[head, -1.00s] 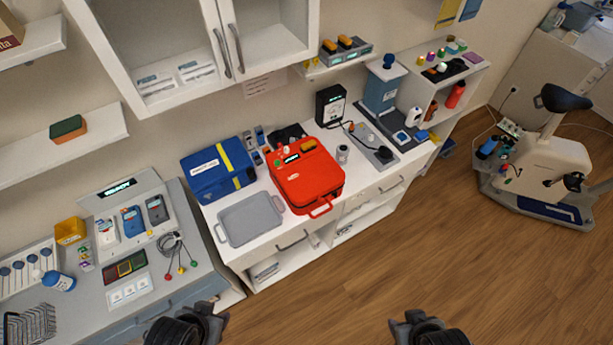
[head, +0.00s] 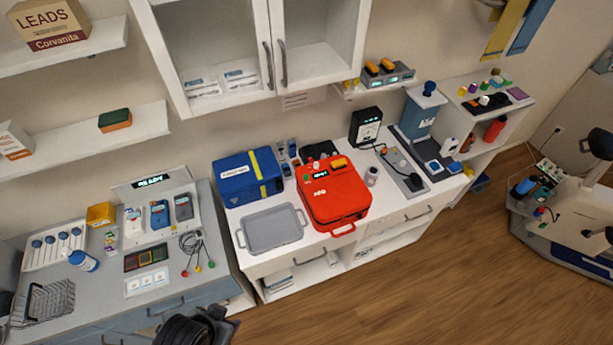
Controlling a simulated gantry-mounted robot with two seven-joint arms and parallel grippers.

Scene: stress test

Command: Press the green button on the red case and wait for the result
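The red case (head: 338,205) lies on the white counter, right of a grey tray. On its upper face are a small dark display with green lit text (head: 320,174), too small to read surely, an orange part, and a small green spot (head: 307,179) near the display's left end that looks like the green button. My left gripper (head: 226,318) is at the bottom edge, low and in front of the counter, well apart from the case; its fingers are not clear enough to tell open from shut. My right gripper is out of view.
A grey tray (head: 272,231) and a blue case (head: 243,184) sit left of the red case. A black box (head: 364,127) and a grey power strip (head: 403,170) stand behind and right. Cabinet doors (head: 322,45) hang above. The wood floor in front is clear.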

